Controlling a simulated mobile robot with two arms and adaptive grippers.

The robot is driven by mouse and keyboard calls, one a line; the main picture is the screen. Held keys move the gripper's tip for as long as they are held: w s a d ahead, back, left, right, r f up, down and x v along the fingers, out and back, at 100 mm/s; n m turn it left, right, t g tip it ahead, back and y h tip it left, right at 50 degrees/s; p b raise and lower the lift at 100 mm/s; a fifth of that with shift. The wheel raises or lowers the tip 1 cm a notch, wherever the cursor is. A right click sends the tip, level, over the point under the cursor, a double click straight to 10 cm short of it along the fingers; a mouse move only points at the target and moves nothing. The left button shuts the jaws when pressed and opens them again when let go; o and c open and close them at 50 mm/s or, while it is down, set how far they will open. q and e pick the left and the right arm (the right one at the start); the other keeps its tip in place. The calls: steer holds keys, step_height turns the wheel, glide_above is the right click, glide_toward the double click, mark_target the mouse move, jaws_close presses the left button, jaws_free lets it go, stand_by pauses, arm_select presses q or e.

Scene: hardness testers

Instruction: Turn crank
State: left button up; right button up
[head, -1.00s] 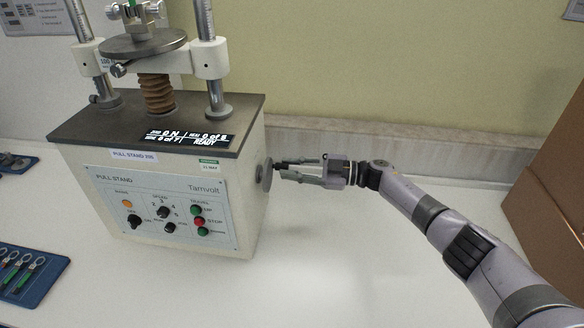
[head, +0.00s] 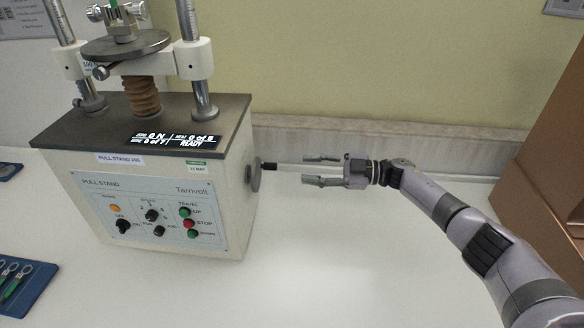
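The crank (head: 255,177) is a grey disc on the right side of the pull stand (head: 150,200), with a short black handle (head: 268,166) sticking out to the right. My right gripper (head: 306,169) is open and empty, to the right of the handle. Its two fingers point left at the crank, with a visible gap between their tips and the handle. My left gripper is not in view.
Cardboard boxes (head: 545,160) stand at the right edge of the white table (head: 330,270). A blue tray (head: 38,270) with small tools lies at the left. The table in front of the gripper is clear.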

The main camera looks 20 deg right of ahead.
steer(key=v, duration=0.3)
steer(key=shift+s+d, duration=0.15)
steer(key=shift+d, duration=0.15)
stand_by(0.5)
